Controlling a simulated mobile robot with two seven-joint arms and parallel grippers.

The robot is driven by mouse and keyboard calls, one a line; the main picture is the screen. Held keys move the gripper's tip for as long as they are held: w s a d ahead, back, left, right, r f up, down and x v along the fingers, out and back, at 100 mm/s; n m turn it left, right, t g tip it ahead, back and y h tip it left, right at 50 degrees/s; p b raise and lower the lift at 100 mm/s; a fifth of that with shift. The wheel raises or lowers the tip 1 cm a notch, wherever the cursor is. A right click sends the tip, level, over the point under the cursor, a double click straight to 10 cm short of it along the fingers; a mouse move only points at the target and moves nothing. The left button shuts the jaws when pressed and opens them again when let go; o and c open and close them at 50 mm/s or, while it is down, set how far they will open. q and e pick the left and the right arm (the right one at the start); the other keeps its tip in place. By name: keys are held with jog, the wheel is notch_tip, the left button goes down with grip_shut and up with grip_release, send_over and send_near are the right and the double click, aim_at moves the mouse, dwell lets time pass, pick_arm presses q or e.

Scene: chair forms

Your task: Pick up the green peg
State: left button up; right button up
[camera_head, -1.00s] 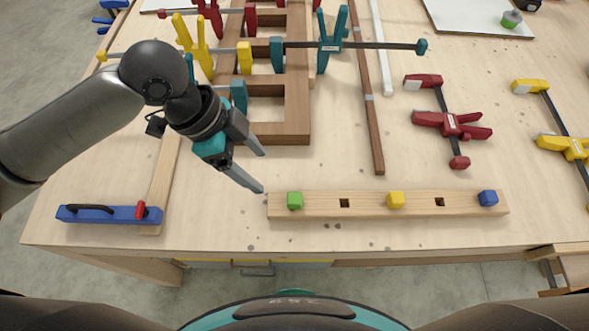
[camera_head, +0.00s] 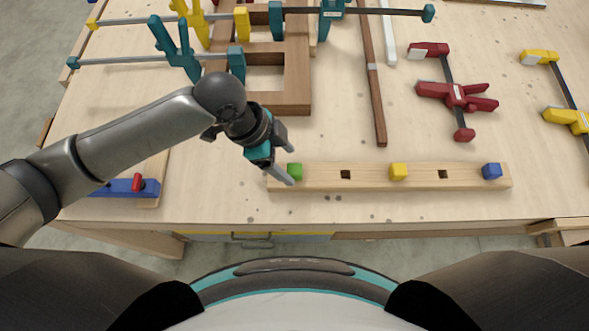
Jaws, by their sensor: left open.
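The green peg (camera_head: 295,170) stands in the left end of a light wooden bar (camera_head: 320,180) on the workbench. The bar also holds a yellow peg (camera_head: 398,171) and a blue peg (camera_head: 491,171), with empty square holes between the pegs. My left gripper (camera_head: 291,165) is open, with its fingertips at the green peg. One finger shows in front of the peg's left side and the other behind it. I cannot tell whether either finger touches the peg. My right gripper is not in view.
A wooden frame (camera_head: 297,95) with teal and yellow clamps lies behind my left gripper. A dark red clamp (camera_head: 456,94) and a yellow clamp (camera_head: 566,118) lie at the right. A blue plane-like tool (camera_head: 125,188) is at the left. The bench front is mostly clear.

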aim_at(295, 174)
pick_arm(q)
jog(key=shift+x, duration=1.45)
jog(key=shift+r, duration=0.1)
jog(key=shift+c, duration=0.3)
grip_shut()
